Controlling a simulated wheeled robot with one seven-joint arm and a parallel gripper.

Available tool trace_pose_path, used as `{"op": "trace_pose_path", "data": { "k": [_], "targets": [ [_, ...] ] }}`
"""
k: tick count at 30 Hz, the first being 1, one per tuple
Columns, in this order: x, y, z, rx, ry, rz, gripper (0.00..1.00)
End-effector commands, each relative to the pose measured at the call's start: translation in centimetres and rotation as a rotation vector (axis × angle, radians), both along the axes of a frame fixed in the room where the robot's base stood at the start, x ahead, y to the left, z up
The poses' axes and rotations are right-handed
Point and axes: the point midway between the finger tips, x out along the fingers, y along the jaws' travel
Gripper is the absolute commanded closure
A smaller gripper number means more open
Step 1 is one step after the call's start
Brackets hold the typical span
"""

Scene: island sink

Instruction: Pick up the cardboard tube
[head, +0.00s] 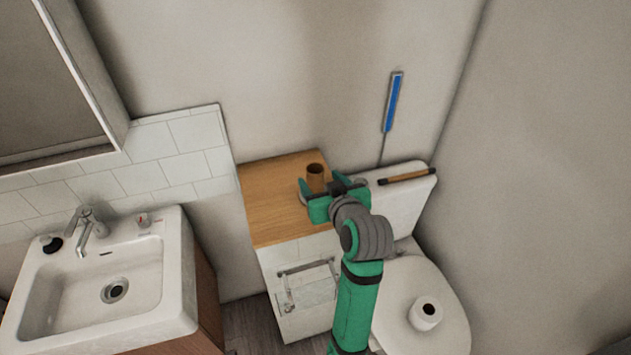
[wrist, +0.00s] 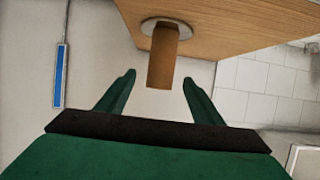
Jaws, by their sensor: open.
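The cardboard tube (head: 316,178) is a short brown cylinder standing upright on the wooden top of a cabinet, near the wall. In the wrist view the tube (wrist: 162,65) appears upside down, with a pale grey ring around its base. My gripper (head: 321,182) is open and empty at the tube, its green fingers spread left and right of it. In the wrist view the free end of the tube lies between the fingertips (wrist: 158,77), with gaps on both sides. How deep the tube sits between them is hard to tell.
The wooden cabinet top (head: 270,205) is otherwise clear. To the right are the toilet tank (head: 408,203) with a brown stick (head: 405,176) on it, and a white roll (head: 425,313) on the toilet lid. A blue strip (head: 392,102) is on the wall. A sink (head: 100,285) stands left.

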Motion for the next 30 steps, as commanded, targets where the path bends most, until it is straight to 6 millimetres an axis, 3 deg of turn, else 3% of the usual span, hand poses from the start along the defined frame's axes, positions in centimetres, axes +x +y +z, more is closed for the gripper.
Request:
{"op": "trace_pose_path", "data": {
  "k": [6, 15, 21, 30],
  "targets": [
    [2.3, 0.7, -1.0, 0.000, 0.000, -0.003, 0.39],
    [2.6, 0.7, -1.2, 0.000, -0.001, -0.005, 0.39],
    [2.6, 0.8, -1.2, 0.000, -0.001, -0.003, 0.82],
    [2.6, 0.8, -1.0, 0.000, -0.001, -0.004, 0.82]
  ]
}}
